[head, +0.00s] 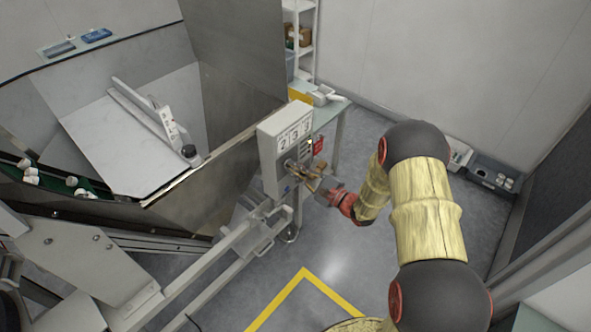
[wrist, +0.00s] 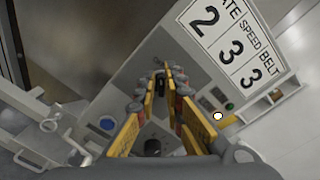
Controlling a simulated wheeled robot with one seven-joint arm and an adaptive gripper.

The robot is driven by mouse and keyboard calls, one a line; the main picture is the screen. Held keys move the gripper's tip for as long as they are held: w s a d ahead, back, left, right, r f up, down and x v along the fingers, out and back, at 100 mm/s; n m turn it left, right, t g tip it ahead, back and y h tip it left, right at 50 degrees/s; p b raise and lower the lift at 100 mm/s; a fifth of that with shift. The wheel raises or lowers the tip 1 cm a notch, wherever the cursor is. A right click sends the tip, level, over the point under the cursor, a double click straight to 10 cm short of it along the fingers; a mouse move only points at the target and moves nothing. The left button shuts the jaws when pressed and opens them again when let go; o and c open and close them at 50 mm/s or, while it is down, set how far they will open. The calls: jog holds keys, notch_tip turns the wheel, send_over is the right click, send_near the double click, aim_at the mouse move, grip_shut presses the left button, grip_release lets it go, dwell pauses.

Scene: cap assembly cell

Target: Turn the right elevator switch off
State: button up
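The grey control box (head: 287,135) stands at centre in the head view, with a panel of numbers on its upper face. In the wrist view the box's face (wrist: 185,55) fills the middle. My gripper (head: 312,178) is at the lower face of the box. In the wrist view its yellow fingers (wrist: 164,76) point at the face, with a gap between them. A small dark switch or knob (wrist: 160,83) shows between the fingertips; contact cannot be told. Another black knob (wrist: 152,147) lies between the finger bases. Which is the right elevator switch cannot be read.
A grey metal frame (head: 225,245) stands left of the box, below a large hopper (head: 130,140). A table (head: 330,115) is behind the box. Open floor lies to the right.

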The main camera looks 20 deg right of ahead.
jog(key=o, duration=0.3)
jog(key=shift+o, duration=0.2)
jog(key=v, duration=1.2)
jog(key=shift+f, duration=0.1)
